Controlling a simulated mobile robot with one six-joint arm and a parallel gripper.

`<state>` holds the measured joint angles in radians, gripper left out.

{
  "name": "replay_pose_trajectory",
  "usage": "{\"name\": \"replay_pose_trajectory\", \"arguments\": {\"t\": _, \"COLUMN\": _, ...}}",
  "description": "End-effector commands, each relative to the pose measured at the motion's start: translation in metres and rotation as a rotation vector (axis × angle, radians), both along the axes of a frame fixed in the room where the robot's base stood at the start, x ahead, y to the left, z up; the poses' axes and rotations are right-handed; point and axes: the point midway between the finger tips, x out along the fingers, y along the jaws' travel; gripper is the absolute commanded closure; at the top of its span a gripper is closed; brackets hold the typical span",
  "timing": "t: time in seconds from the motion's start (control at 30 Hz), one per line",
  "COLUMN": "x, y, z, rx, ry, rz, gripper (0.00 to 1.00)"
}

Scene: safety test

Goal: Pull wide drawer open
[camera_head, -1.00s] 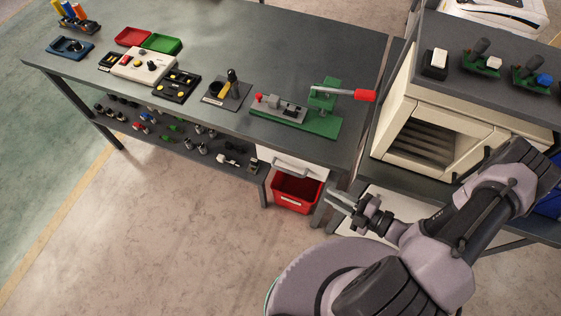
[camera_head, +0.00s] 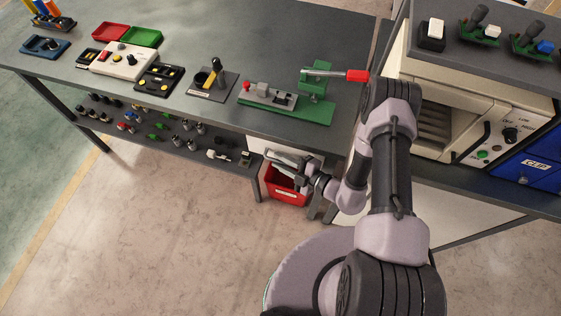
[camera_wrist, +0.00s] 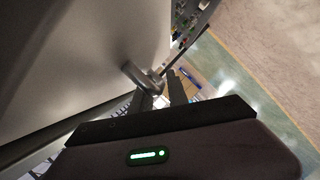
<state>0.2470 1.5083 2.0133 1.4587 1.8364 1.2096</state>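The drawer has a pale front (camera_head: 287,153) under the right end of the workbench and looks closed. In the wrist view, a large pale surface (camera_wrist: 60,60), which looks like the drawer front, fills the left side. A metal handle (camera_wrist: 140,77) stands out from it. My gripper (camera_head: 268,157) is low in front of the drawer and hides the handle in the head view. In the wrist view my gripper (camera_wrist: 164,80) has its two fingers apart, with the handle at the fingertips, close to the left finger. I cannot tell whether they touch.
A red bin (camera_head: 285,188) stands below the drawer, behind my gripper. A lower shelf (camera_head: 215,172) with small parts lies to the left. A green lever press (camera_head: 300,105) sits on the bench (camera_head: 250,60). A cream oven-like cabinet (camera_head: 470,110) is at right. The floor is clear.

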Motion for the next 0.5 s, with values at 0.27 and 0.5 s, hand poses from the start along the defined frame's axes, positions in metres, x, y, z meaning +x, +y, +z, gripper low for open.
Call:
{"name": "replay_pose_trajectory", "arguments": {"t": 0.27, "x": 0.0014, "y": 0.0019, "z": 0.0, "rx": 0.001, "ry": 0.0, "rz": 0.001, "gripper": 0.8}}
{"name": "replay_pose_trajectory", "arguments": {"t": 0.5, "x": 0.0012, "y": 0.0018, "z": 0.0, "rx": 0.001, "ry": 0.0, "rz": 0.001, "gripper": 1.0}}
